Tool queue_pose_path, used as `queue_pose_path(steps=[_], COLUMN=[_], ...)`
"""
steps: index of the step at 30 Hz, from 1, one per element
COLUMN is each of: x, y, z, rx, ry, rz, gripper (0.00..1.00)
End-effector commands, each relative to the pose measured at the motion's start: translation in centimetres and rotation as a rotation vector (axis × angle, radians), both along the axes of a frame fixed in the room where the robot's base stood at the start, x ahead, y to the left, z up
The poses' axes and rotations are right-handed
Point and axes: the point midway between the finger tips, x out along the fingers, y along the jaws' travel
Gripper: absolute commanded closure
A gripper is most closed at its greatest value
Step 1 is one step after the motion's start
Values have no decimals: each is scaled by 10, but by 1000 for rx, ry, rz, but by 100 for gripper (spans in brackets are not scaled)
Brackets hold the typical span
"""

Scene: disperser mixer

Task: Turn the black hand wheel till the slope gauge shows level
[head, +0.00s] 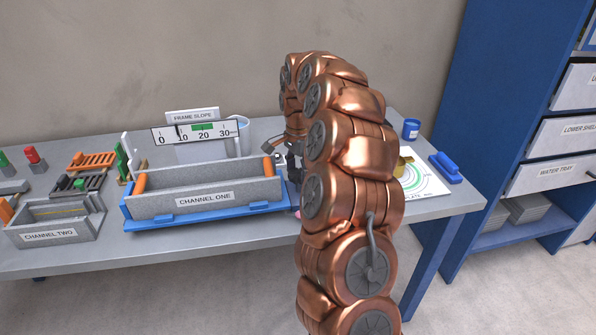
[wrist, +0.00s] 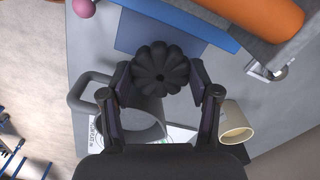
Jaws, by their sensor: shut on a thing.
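The black hand wheel (wrist: 161,69), round and lobed, sits between the two fingers of my gripper (wrist: 160,75) in the wrist view. My gripper is shut on it, one finger on each side. In the head view my arm hides most of the wheel and gripper. The slope gauge (head: 196,132), a white scale marked 0 to 30 with a green band around 20, stands behind the channel one trough under a "FRAME SLOPE" sign. A dark pointer appears near the 10 mark, outside the green band. The channel one trough (head: 205,199) rests on a blue frame (head: 208,220).
The channel two trough (head: 55,228) and orange and black racks (head: 91,160) stand at the left. A blue cup (head: 411,129) and blue-handled tool (head: 445,167) lie right of my arm. In the wrist view, a grey mug (wrist: 130,120) and beige cup (wrist: 235,122) are close to my fingers.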

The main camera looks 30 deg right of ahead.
Motion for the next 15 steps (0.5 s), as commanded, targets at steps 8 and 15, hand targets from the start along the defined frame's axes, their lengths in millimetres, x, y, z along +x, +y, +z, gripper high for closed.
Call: queue_pose_path(steps=[8,15], x=[0,1], y=[0,-1], z=[-1,-2], rx=[-1,-3], ry=[-2,-4], rz=[52,207], gripper=[74,74])
